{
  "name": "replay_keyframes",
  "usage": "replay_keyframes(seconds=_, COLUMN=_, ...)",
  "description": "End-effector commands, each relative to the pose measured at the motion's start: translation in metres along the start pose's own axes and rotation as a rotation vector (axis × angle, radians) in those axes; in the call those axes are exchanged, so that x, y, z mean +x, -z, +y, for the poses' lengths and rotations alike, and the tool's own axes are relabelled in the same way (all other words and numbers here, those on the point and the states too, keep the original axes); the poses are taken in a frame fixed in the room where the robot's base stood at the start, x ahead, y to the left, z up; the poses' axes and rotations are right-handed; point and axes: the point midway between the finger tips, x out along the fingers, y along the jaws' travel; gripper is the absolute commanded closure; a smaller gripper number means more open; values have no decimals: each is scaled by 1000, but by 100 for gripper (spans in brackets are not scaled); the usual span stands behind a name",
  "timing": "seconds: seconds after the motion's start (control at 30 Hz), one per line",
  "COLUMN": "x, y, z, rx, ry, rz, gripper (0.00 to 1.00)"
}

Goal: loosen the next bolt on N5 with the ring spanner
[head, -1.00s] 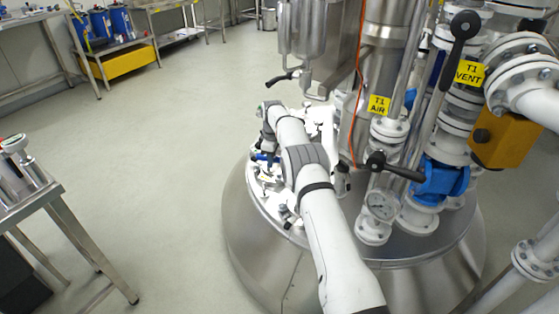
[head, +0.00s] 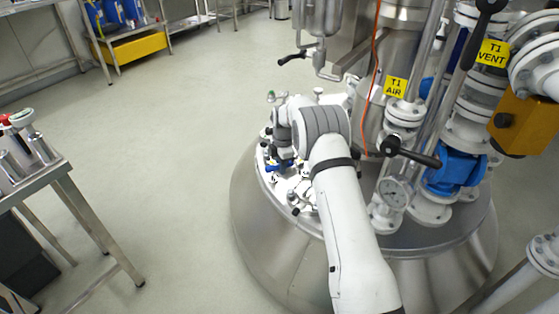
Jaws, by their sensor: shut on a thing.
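My gripper (head: 281,161) is at the end of my white arm, low over the left part of the steel vessel lid (head: 315,224). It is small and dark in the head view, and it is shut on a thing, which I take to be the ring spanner. A small blue part (head: 273,168) shows at the gripper. The spanner's ring end and its fit on any bolt are too small to make out. White fittings and dark bolt heads (head: 292,197) sit around the gripper on the lid. I cannot tell which fitting is N5; my arm hides part of the lid.
An orange cable (head: 372,75) hangs behind. A steel table (head: 63,172) is at left, with clear floor between.

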Motion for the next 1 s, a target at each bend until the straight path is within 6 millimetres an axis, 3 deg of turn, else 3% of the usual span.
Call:
replay_keyframes(seconds=0.4, x=-4, y=-18, z=-53, rx=-524, ry=20, rz=-5, gripper=100)
replay_keyframes(seconds=0.73, x=-5, y=-44, z=-82, rx=-904, ry=35, rz=-6, gripper=100)
replay_keyframes(seconds=0.87, x=-10, y=-37, z=-77, rx=-847, ry=41, rz=7, gripper=100)
replay_keyframes(seconds=1.0, x=-42, y=-36, z=-78, rx=-850, ry=40, rz=7, gripper=100)
